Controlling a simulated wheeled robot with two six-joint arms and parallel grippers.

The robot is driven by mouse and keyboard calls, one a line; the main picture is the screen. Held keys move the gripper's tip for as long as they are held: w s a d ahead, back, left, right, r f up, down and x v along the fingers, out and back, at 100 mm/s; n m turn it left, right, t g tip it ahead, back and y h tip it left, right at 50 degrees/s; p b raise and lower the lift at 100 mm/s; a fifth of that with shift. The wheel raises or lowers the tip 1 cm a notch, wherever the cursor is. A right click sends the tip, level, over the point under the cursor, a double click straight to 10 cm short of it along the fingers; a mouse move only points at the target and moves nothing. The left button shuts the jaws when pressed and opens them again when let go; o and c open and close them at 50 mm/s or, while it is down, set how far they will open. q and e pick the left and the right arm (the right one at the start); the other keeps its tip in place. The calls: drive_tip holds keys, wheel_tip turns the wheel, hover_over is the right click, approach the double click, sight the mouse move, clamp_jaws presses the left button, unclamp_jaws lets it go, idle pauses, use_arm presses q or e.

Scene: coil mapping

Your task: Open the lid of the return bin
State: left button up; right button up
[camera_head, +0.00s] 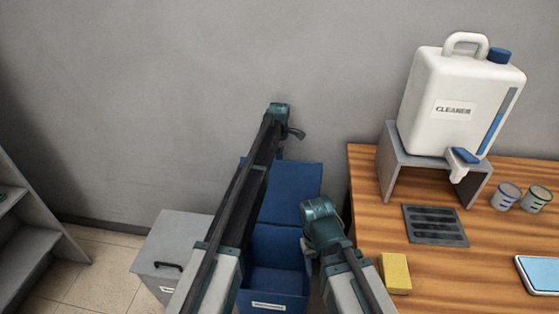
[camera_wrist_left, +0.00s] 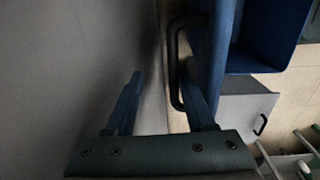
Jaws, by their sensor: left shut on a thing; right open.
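The blue bin (camera_head: 276,268) stands on the floor left of the wooden table, with a label on its front too small to read. Its blue lid (camera_head: 290,193) is raised, leaning up toward the wall, and the bin's inside shows. My left arm reaches over the bin. My left gripper (camera_head: 293,132) is by the wall at the lid's upper edge; in the left wrist view it is shut on the lid's dark handle (camera_wrist_left: 176,65), beside the blue lid panel (camera_wrist_left: 212,50). My right gripper (camera_head: 308,247) is open and empty at the bin's right side, partly hidden by its wrist.
A grey lidded box (camera_head: 178,245) stands left of the bin. The wooden table (camera_head: 400,220) holds a cleaner jug (camera_head: 455,100) on a stand, a drain tray (camera_head: 435,225), a yellow sponge (camera_head: 395,273), two cups and a tablet. Grey shelves (camera_head: 30,240) stand far left. The wall is close behind the lid.

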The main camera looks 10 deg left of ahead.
use_arm(q)
drive_tip(key=shift+w+r, duration=0.1)
drive_tip(key=shift+r, duration=0.05)
wheel_tip(320, 180, up, 14)
drive_tip(key=s+p, duration=0.1)
drive_tip(key=p, duration=1.2)
drive_tip(key=shift+f+p, duration=0.2)
drive_tip(key=shift+p, duration=0.2)
drive_tip(key=s+d+m, duration=0.1)
drive_tip(key=s+m, duration=0.9)
drive_tip(key=s, duration=1.1)
drive_tip(key=s+d+m+g+y, duration=0.1)
drive_tip(key=s+m, duration=1)
drive_tip(key=s, duration=1.1)
drive_tip(key=shift+d, duration=0.4)
